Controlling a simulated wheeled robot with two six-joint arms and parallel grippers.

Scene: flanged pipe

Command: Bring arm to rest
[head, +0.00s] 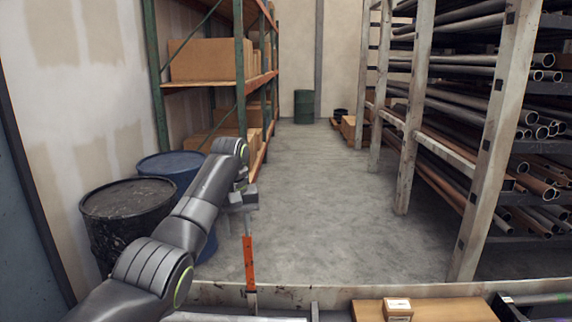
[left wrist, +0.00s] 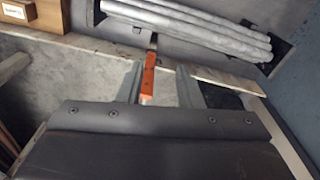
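My left arm comes in from the lower left of the head view, with my left gripper (head: 247,208) out over the floor. In the left wrist view its two fingers (left wrist: 158,75) stand apart, pointing toward the beam and pipes. A narrow orange bar with a dark end (head: 249,262) shows just below the gripper in the head view. The bar (left wrist: 149,76) appears between the fingers in the left wrist view, close to one finger and with a gap to the other. I cannot tell whether it touches either. My right gripper is not in view.
Grey pipes (left wrist: 190,22) lie near the beam. Black (head: 125,215) and blue (head: 172,168) drums stand left. A pipe rack (head: 490,180) stands right. The middle floor is clear.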

